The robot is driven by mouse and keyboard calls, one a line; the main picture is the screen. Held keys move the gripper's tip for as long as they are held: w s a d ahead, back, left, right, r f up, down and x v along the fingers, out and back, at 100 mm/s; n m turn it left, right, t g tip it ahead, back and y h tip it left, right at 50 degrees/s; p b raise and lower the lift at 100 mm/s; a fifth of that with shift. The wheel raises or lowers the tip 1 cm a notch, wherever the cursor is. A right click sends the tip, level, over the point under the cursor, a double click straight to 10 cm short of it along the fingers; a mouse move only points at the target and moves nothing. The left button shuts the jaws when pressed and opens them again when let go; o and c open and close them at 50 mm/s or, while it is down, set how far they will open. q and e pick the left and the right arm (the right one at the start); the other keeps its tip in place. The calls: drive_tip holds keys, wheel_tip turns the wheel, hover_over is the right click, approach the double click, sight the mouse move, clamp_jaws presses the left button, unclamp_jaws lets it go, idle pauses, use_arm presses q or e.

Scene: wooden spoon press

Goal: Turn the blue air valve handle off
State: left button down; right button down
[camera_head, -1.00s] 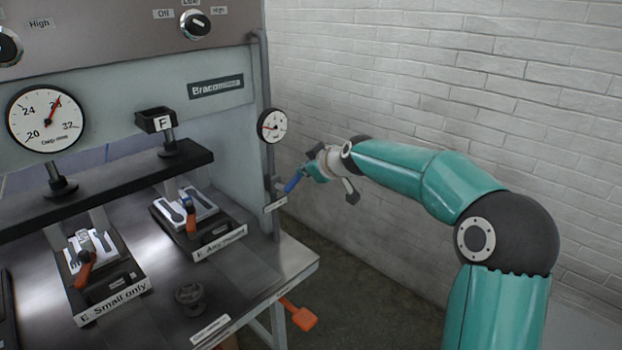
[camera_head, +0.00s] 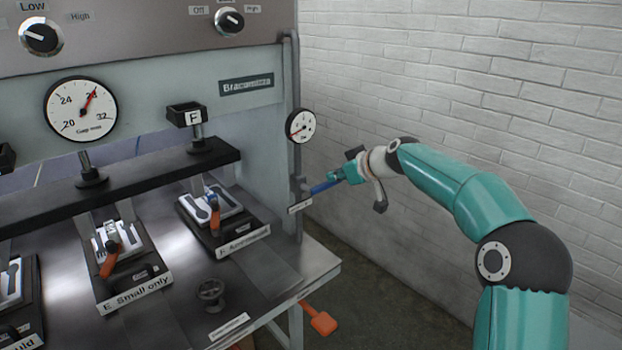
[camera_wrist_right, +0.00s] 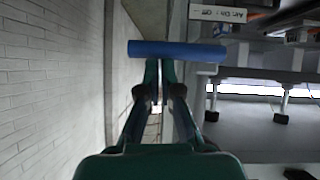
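The blue air valve handle (camera_head: 322,187) sticks out to the right from the machine's right front corner, below a small gauge. In the right wrist view the handle (camera_wrist_right: 177,50) lies level across the picture, just beyond my fingertips. My right gripper (camera_head: 347,174) is at the handle's outer end. Its two fingers (camera_wrist_right: 160,66) are close together with only a thin gap, and their tips meet the handle's lower edge in the picture. The handle is not seen between the fingers; touch is likely but not certain. My left gripper is out of view.
A label reading "Air: On / Off" (camera_wrist_right: 217,13) is above the handle in the wrist view. The small gauge (camera_head: 300,126) and a vertical pipe (camera_head: 290,80) are close by. A white brick wall (camera_head: 450,80) stands to the right. An orange pedal (camera_head: 319,319) is below the table.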

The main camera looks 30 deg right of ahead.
drive_tip(key=shift+f, duration=0.35)
drive_tip(key=shift+d, duration=0.1)
drive_tip(key=s+d+r, duration=0.1)
drive_tip(key=s+r, duration=0.8)
drive_tip(key=r, duration=0.1)
drive_tip(key=shift+d, duration=0.3)
